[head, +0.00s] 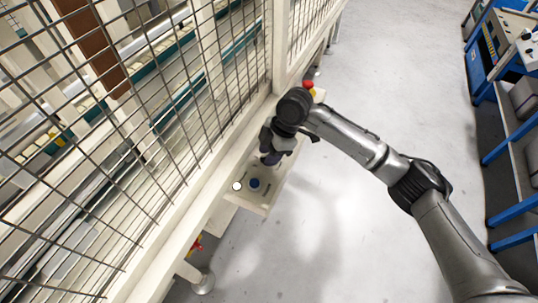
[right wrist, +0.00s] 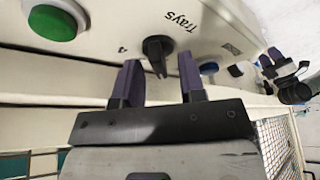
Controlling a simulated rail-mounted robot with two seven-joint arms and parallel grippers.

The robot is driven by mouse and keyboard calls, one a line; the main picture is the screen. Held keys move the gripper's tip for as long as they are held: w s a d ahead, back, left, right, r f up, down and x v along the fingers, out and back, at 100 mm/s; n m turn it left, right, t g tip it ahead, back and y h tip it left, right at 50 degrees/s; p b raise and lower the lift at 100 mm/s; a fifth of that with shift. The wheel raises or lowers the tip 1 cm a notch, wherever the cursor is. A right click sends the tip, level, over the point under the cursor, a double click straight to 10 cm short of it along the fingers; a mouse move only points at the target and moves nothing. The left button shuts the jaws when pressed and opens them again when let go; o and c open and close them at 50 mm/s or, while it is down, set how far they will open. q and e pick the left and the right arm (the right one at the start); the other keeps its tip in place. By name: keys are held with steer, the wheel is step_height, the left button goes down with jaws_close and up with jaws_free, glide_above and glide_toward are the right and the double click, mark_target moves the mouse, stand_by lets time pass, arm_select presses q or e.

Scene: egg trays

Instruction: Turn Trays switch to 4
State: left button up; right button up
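The Trays switch (right wrist: 158,52) is a black rotary knob on a cream control panel (right wrist: 110,30), beside the upside-down printed word "Trays" in the right wrist view. Its narrow grip points down in that view. A small mark left of it is too small to read. My right gripper (right wrist: 158,85) is open, with one dark finger on each side of the knob's grip and a gap on both sides. In the head view my right gripper (head: 271,157) is over the panel (head: 262,203) and hides the switch.
A green button (right wrist: 54,22) is left of the switch; a blue button (right wrist: 208,68) and white button (right wrist: 236,70) are right. A wire-mesh fence (head: 130,130) runs behind the panel. A red button (head: 308,86) is past my wrist. Open floor (head: 390,90) lies right.

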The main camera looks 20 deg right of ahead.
steer(key=shift+f, duration=0.1)
jaws_close()
stand_by(0.4)
